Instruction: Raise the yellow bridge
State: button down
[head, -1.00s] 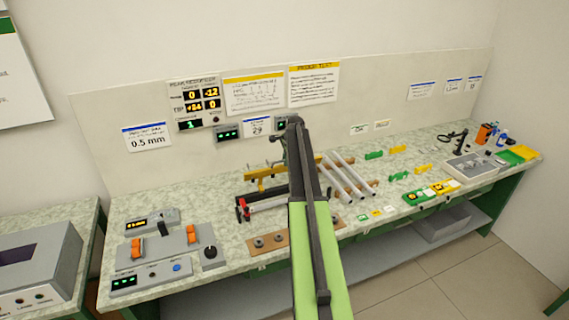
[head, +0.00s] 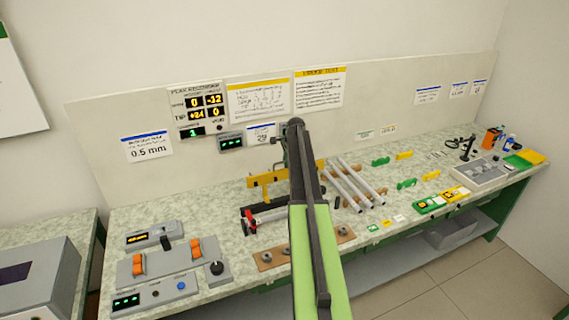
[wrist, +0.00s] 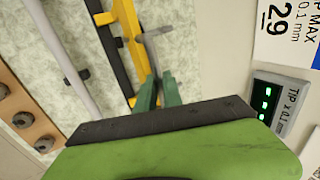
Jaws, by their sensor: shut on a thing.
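The yellow bridge (head: 265,179) is a long bar on the bench, left of my arm in the head view, with dark parts along it. In the wrist view the yellow bridge (wrist: 138,55) runs from the top edge down to near my fingertips. My gripper (wrist: 158,85) has two green fingers, shut at the lower end of a thin grey bent handle (wrist: 153,50) beside the bridge. The fingers hide the contact, and I cannot tell how the handle joins the bridge. In the head view my arm hides the fingertips.
Several grey rods (head: 355,185) lie right of my arm. A brown strip with round knobs (head: 268,257) lies at the front. A grey switch panel (head: 165,265) stands at left. In the wrist view a small display (wrist: 275,105) is close on the right. Wall cards hang behind.

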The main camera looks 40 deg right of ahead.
jog(key=shift+w+a, duration=0.2)
jog(key=shift+w, duration=0.05)
jog(key=c, duration=1.5)
grip_release()
jog(key=p+v, duration=1.6)
jog(key=v, duration=0.1)
jog(key=shift+r, duration=0.25)
